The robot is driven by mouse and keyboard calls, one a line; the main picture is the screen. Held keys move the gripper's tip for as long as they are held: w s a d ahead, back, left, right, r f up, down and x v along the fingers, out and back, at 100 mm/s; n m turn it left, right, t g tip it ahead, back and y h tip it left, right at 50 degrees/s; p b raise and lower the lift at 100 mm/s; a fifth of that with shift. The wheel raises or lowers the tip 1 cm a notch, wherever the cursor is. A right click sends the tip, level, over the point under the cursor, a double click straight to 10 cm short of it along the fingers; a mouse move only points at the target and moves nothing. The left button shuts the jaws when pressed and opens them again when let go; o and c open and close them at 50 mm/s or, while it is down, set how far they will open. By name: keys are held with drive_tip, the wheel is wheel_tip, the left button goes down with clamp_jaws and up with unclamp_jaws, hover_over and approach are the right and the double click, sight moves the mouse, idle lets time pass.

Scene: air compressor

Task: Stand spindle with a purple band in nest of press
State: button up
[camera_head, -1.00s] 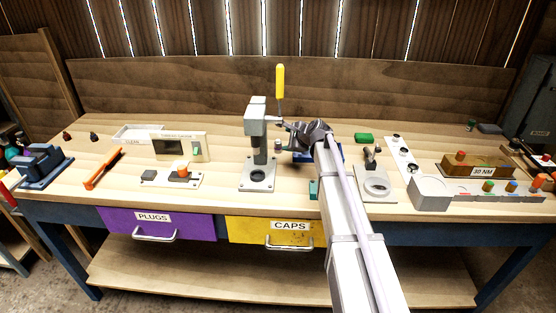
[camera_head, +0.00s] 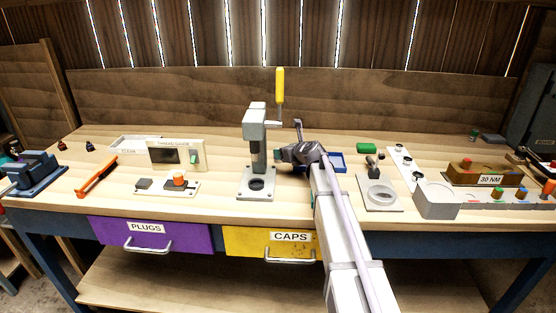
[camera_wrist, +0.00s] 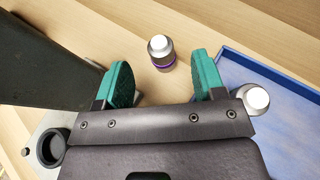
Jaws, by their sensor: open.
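The spindle with a purple band (camera_wrist: 161,54) stands upright on the wooden bench top in the wrist view, with a pale round top. My gripper (camera_wrist: 165,72) is open, its teal fingers on either side of the near space, the spindle just beyond the fingertips; nothing is held. In the head view my gripper (camera_head: 279,155) is low, just right of the press column, and the spindle cannot be made out there. The grey press (camera_head: 256,130) has a yellow-handled lever; its nest (camera_head: 257,184) is the dark round opening on the base plate and looks empty.
A blue tray (camera_wrist: 225,62) lies right of the spindle, with another pale-topped part (camera_wrist: 251,98) in it. The dark press column (camera_wrist: 45,65) is close on the left in the wrist view. A plate with a ring (camera_head: 381,194) stands to the right.

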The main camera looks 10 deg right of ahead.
drive_tip(key=b+x, duration=0.1)
drive_tip(key=x, duration=0.3)
drive_tip(key=shift+w+f, duration=0.2)
drive_tip(key=shift+f, duration=0.1)
drive_tip(key=shift+r, duration=0.15)
drive_tip(key=shift+s, duration=0.1)
clamp_jaws()
